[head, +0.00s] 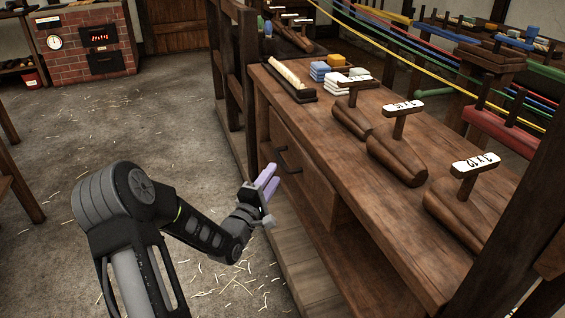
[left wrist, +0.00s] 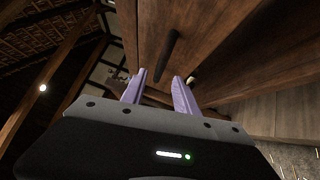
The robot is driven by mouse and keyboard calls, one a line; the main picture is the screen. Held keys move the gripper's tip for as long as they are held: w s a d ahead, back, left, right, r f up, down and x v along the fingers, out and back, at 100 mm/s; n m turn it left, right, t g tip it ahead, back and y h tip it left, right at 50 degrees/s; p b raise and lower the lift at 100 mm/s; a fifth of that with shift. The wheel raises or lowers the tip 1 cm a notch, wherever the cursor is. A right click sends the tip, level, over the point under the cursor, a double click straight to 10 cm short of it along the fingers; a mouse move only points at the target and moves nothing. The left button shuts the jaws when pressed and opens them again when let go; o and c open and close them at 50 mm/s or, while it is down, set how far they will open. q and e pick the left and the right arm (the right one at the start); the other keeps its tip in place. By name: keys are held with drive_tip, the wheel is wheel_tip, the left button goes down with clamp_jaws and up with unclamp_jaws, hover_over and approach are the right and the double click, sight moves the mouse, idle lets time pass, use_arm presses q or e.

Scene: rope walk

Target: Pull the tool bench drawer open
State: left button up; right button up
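The wooden tool bench (head: 350,170) stands on the right of the head view. Its drawer (head: 312,187) sits in the side facing me and looks closed. A dark bar handle (head: 290,160) is on the drawer front. My left gripper (head: 270,177), with lilac fingers, is just left of the handle and apart from it. In the left wrist view my left gripper (left wrist: 160,78) is open, with an empty gap between the fingers. The dark handle (left wrist: 168,56) shows beyond the fingertips, roughly in line with the gap. My right gripper is not in view.
Labelled wooden tools (head: 396,150), a dark tray (head: 290,80) and small coloured blocks (head: 325,72) are on the bench top. A wooden post (head: 240,70) stands at the bench's far end. Straw-strewn floor (head: 150,120) to the left is clear.

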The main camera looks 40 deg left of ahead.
sight(282, 159)
use_arm(q)
drive_tip(key=b+x, duration=0.1)
drive_tip(key=x, duration=0.6)
drive_tip(key=shift+w, duration=0.15)
clamp_jaws()
drive_tip(key=shift+f, duration=0.1)
idle(1.1)
